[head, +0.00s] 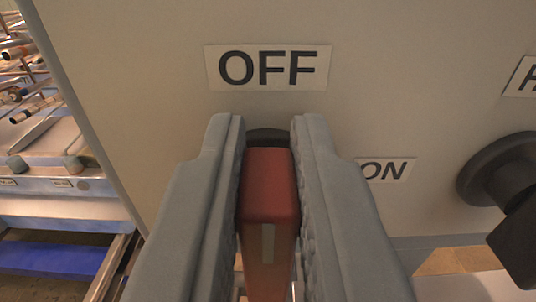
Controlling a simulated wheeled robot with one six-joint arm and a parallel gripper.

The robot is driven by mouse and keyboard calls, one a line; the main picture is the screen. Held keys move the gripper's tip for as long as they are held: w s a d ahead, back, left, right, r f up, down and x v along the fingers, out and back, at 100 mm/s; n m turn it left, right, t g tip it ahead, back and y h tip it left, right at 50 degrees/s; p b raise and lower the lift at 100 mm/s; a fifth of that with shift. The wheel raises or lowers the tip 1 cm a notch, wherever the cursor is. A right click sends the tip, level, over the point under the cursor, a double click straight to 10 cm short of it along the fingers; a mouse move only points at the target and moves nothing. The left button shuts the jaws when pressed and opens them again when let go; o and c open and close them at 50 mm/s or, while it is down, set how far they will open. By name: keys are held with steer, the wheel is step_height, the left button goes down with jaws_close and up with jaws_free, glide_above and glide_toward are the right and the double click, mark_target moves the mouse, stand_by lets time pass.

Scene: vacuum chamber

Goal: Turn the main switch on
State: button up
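The main switch (267,200) is a red handle with a pale mark on its front, on a beige panel. It stands upright below the OFF label (268,68). The ON label (386,169) is to its right, its left end partly hidden by a finger. My gripper (268,135) has its two grey fingers on either side of the red handle, close against it. The handle's dark round base shows just behind it, mostly hidden.
A black knob (505,185) sticks out at the right of the panel (130,70), under a partly cut-off label. Beyond the panel's left edge is a bench (60,210) with metal parts and pipes.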

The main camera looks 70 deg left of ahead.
jaws_close()
steer(key=shift+w+d+f+m, duration=0.15)
steer(key=shift+w+f+m, duration=0.3)
steer(key=shift+m, duration=2.55)
steer(key=shift+w+d+f+m, duration=0.1)
steer(key=shift+w+f+m, duration=0.35)
steer(key=shift+m, duration=2.55)
steer(key=shift+w+d+f+m, duration=0.15)
steer(key=shift+w+f+m, duration=0.3)
steer(key=shift+m, duration=2.55)
steer(key=o, duration=0.6)
jaws_free()
steer(key=shift+o, duration=0.2)
